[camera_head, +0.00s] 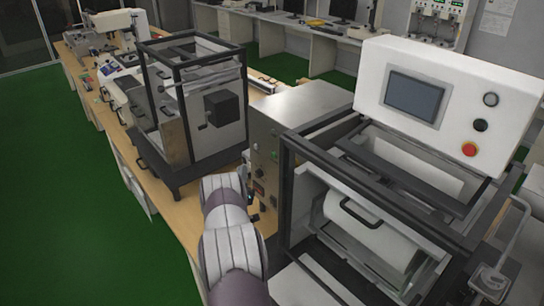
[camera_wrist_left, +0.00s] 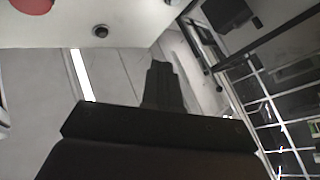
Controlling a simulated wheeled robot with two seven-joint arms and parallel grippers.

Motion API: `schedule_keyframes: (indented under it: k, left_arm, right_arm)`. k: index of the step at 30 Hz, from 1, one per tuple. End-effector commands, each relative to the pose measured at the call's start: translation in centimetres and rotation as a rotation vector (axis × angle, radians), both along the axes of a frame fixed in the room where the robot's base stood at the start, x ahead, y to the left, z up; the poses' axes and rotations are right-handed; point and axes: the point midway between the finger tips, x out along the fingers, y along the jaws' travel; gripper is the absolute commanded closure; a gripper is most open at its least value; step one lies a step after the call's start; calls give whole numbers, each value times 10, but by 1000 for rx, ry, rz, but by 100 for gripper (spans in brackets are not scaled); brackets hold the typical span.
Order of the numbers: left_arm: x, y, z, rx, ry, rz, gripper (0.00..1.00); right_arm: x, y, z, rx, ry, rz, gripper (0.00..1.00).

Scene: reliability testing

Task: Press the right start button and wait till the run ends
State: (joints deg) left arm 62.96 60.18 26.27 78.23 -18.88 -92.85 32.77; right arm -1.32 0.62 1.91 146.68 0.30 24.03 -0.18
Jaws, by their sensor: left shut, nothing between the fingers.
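A metal control box (camera_head: 292,118) stands on the bench. Its front carries a small green button (camera_head: 275,155) and dark knobs and switches. I cannot tell which is the start button. My left gripper (camera_head: 254,204), mostly hidden behind my forearm, is low by the box front. In the left wrist view its dark fingers (camera_wrist_left: 160,68) are shut and empty, below a pale surface with a red round part (camera_wrist_left: 30,4) and a dark round part (camera_wrist_left: 100,31). My right gripper is out of view.
A black-framed machine (camera_head: 193,92) stands left of the box on the wooden bench (camera_head: 178,205). A framed machine with a white curved cover (camera_head: 370,228) is close on the right. Green floor (camera_head: 60,200) is clear at the left.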

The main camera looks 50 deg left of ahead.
Motion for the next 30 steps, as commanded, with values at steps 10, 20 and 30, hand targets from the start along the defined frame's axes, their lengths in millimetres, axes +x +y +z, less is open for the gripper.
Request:
schedule_keyframes:
  k: [10,20,30]
  left_arm:
    - [20,-1,-2,0,3,-2,100]
    - [68,0,-5,1,2,-1,100]
    - [88,0,-1,0,3,1,100]
  right_arm:
    - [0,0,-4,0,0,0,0]
    - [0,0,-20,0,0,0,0]
    - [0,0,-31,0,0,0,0]
